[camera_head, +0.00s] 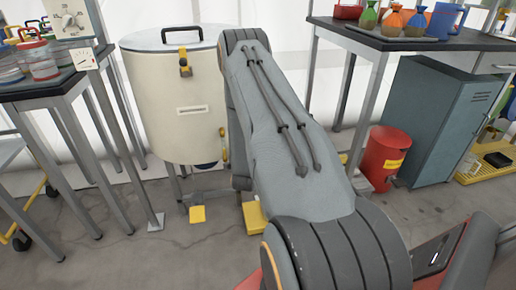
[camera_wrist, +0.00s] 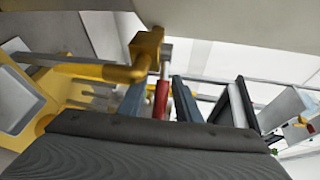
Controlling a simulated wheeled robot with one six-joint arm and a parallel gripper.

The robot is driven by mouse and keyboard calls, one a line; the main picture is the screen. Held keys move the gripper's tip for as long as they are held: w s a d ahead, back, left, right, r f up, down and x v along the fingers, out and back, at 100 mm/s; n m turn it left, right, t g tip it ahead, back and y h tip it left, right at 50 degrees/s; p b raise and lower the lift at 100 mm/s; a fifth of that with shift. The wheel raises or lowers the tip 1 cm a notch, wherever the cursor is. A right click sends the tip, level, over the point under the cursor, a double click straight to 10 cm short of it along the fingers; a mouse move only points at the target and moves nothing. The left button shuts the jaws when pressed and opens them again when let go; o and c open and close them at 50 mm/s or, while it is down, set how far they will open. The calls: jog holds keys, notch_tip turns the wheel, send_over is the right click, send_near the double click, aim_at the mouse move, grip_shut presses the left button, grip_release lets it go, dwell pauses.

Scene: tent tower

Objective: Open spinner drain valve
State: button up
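The spinner (camera_head: 175,110) is a cream drum on legs, with a grey lid and black handle, at left centre of the head view. A small yellow fitting (camera_head: 224,146) shows low on its right side, partly behind my arm. In the wrist view the drain valve (camera_wrist: 147,56) is a yellow body with a yellow pipe running left, under the drum's pale wall. A red lever (camera_wrist: 161,100) hangs below it. My gripper (camera_wrist: 160,97) has its two grey fingers apart, one on each side of the red lever. Contact is unclear. My arm hides the gripper in the head view.
A grey-topped table (camera_head: 40,88) with jars and a dial scale stands left of the spinner. Yellow pedals (camera_head: 197,214) lie below the drum. A red bin (camera_head: 385,155) and a blue-grey cabinet (camera_head: 440,120) stand to the right, by a bench. The floor in front is clear.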

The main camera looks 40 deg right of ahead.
jog(key=p+v, duration=0.1)
jog(key=v, duration=0.7)
jog(key=shift+p, duration=0.3)
